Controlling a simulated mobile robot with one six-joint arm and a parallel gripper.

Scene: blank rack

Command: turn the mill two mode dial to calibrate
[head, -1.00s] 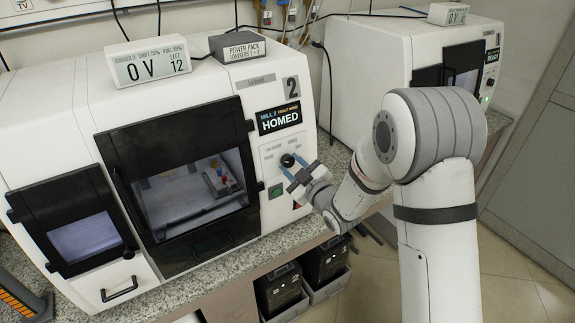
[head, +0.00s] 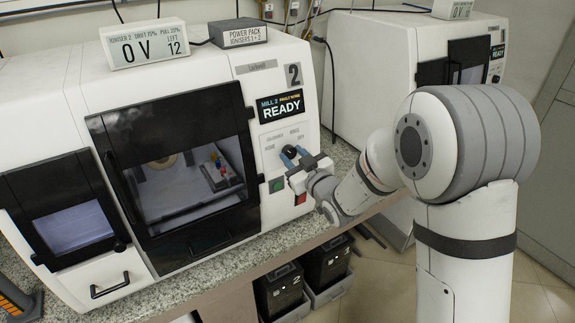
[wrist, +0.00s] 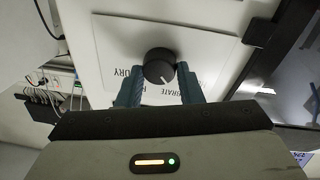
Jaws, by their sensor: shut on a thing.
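The mill two mode dial (wrist: 159,66) is a round black knob with a pale pointer line, on a white label plate (wrist: 215,45). In the wrist view my gripper (wrist: 158,75) has one blue-grey finger on each side of the dial, shut on it. The pointer line slants toward the lower right there. In the head view my gripper (head: 297,158) is at the dial plate, and mill two's display (head: 282,107) reads READY.
A green button (head: 277,185) and a red switch (head: 300,198) sit below the dial. The mill's black-framed door (head: 180,170) is closed, to the left. A second mill (head: 370,70) stands at the right. Dark boxes (head: 278,295) stand under the bench.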

